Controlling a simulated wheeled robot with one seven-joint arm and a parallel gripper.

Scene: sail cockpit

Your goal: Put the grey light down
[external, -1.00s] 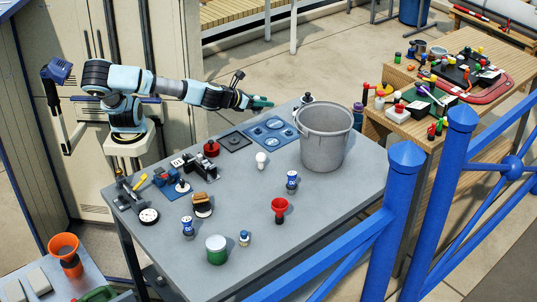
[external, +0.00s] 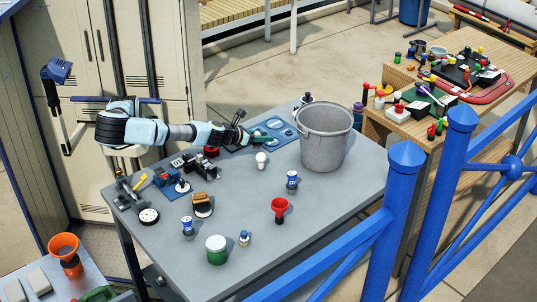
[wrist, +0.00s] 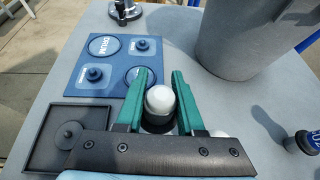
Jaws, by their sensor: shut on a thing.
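My gripper (wrist: 161,80) has green fingers shut around the grey light (wrist: 160,99), a pale round dome on a dark base. The light sits between the fingers in the wrist view, with its lower part partly hidden. In the external view my gripper (external: 264,136) is low over the back of the grey table, beside the blue panel (external: 286,133). The light cannot be made out there. I cannot tell whether its base touches the table.
The blue panel has round marked places (wrist: 104,45) and small dark knobbed pieces. A dark square tray (wrist: 42,132) lies left of my gripper. A large grey bucket (external: 325,145) stands to the right. A white bulb (external: 261,157) stands just in front of my gripper.

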